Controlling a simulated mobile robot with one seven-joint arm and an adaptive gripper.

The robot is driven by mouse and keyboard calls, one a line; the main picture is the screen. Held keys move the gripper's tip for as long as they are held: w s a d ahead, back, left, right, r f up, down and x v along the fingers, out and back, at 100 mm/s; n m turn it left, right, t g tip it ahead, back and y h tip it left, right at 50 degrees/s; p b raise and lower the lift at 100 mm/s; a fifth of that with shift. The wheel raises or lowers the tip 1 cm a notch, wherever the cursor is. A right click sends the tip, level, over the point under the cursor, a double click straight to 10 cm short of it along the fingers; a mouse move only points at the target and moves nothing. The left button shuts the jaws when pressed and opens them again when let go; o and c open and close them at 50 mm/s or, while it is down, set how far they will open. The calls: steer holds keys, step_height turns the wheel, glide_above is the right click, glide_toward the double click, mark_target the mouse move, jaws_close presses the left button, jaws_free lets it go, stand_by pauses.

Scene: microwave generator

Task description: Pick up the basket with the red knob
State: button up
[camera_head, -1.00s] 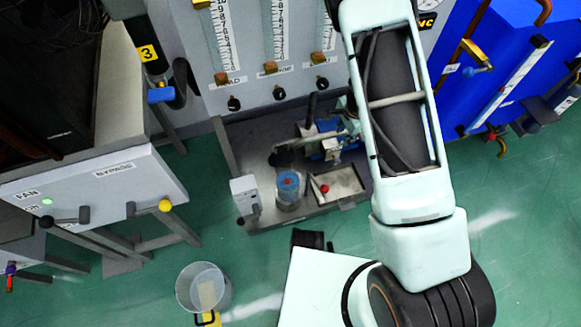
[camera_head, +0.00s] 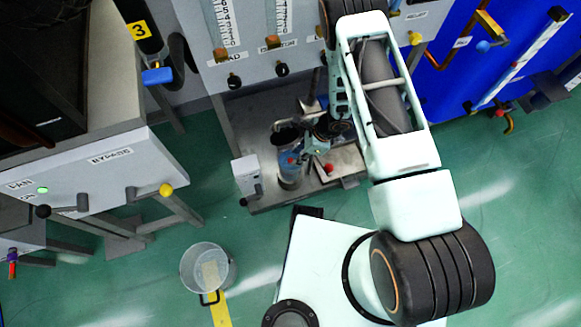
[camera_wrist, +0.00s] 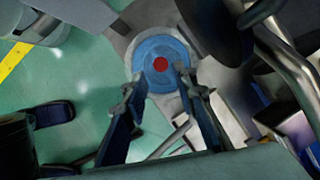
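The basket with the red knob appears to be the round blue piece (camera_wrist: 145,47) with a red centre in the wrist view. In the head view it sits in a clear cylinder (camera_head: 290,180) on the grey bench, partly hidden by my gripper. My gripper (camera_wrist: 158,80) is open and empty. Its two fingers reach toward the near edge of the blue top, one on each side of the red knob (camera_wrist: 160,64). I cannot tell whether they touch it. In the head view, my gripper (camera_head: 310,150) is just right of the cylinder's top.
A second red knob (camera_head: 329,169) shows at a shallow tray (camera_head: 350,160) right of the cylinder. Metal pipes (camera_wrist: 270,35) and a dark round part (camera_wrist: 215,25) stand close right of the blue top. A clear bucket (camera_head: 190,270) stands on the green floor.

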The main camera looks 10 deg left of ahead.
mark_target(291, 160)
steer(key=b+x, duration=0.1)
steer(key=x, duration=0.3)
steer(key=shift+w+a+f, duration=0.1)
steer(key=shift+a+f, duration=0.1)
steer(key=shift+a, duration=0.05)
jaws_close()
